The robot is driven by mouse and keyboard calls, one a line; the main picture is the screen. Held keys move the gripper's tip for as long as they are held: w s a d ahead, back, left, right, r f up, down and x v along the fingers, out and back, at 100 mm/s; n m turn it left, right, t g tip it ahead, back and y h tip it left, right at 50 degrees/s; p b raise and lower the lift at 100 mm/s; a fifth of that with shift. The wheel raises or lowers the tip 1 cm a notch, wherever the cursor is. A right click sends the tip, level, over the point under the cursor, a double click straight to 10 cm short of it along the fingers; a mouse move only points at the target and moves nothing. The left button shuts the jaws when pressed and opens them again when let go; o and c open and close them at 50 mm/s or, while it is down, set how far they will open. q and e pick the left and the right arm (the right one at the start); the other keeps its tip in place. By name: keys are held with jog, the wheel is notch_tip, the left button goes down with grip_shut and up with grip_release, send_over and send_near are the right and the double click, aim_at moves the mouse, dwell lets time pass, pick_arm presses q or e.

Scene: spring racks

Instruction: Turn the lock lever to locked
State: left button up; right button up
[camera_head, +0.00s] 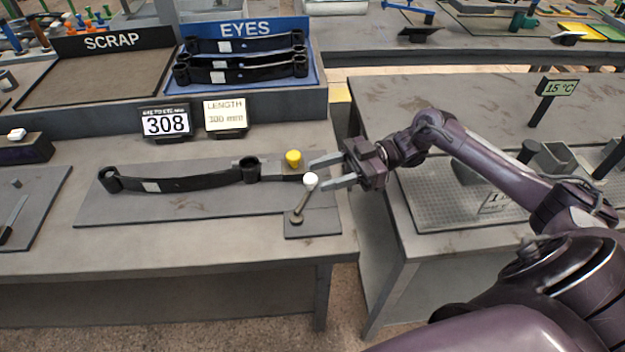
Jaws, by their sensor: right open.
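The lock lever (304,199) is a short rod with a white ball knob (311,179). It rises from a pivot on a small grey plate (320,226) at the right end of the fixture and leans up and to the right. My right gripper (318,175) comes in from the right, open, with its fingertips pointing left. The knob shows at the fingertips; I cannot tell whether it lies between them or whether they touch. A dark leaf spring (185,184) lies in the fixture (130,211), beside a yellow knob (293,158). My left gripper is not in view.
A display reading 308 (165,124) and a LENGTH sign (226,114) stand behind the spring. The EYES tray (316,80) holds several springs, and the SCRAP tray (60,85) is empty. A gap separates this bench from the right-hand table (400,95).

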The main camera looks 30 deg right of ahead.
jog(key=d, duration=0.1)
jog(key=d+b, duration=0.1)
jog(key=shift+s+d+f, duration=0.2)
jog(key=shift+d, duration=0.2)
jog(key=shift+d+r, duration=0.2)
jog(key=shift+d, duration=0.35)
